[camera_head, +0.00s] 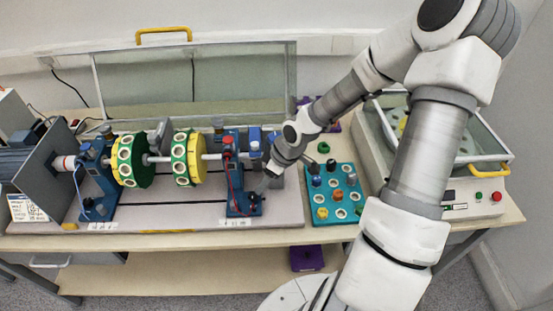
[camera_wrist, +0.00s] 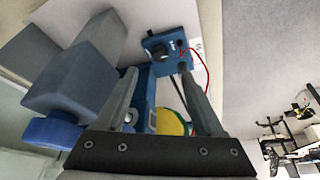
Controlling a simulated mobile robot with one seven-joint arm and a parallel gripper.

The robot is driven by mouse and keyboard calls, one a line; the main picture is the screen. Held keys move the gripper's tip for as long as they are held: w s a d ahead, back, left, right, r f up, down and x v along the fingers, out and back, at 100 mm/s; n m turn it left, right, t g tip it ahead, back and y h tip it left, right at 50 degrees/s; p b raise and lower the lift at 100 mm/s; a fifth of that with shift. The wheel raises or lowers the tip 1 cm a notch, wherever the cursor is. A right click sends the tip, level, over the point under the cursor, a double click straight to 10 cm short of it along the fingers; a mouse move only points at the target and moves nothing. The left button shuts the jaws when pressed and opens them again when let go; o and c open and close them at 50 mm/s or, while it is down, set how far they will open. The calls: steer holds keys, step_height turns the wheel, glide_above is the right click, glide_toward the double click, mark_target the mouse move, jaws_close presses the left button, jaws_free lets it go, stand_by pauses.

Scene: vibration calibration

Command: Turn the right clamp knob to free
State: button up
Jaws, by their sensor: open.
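The right bearing stand (camera_head: 236,198) is blue and carries the right end of the shaft. A blue knob-like part (camera_head: 254,146) shows at its right, close to my arm. In the wrist view a round blue knob (camera_wrist: 50,132) sits on the end of a grey block (camera_wrist: 72,82), left of my fingers; I cannot tell whether it is the right clamp knob or how it is turned. My gripper (camera_head: 273,172) is just right of the stand. In the wrist view it (camera_wrist: 158,70) is open, with nothing gripped between its fingers.
Green-and-yellow discs (camera_head: 189,158) sit on the shaft. A blue sensor box (camera_wrist: 168,44) with a red wire is beyond my fingertips. A blue tray (camera_head: 334,192) of small parts lies to the right. A raised clear cover (camera_head: 190,80) stands behind.

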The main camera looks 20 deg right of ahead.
steer(key=p+v, duration=0.2)
steer(key=v, duration=0.6)
steer(key=shift+r+p, duration=0.2)
steer(key=shift+p, duration=0.15)
steer(key=shift+s, duration=0.1)
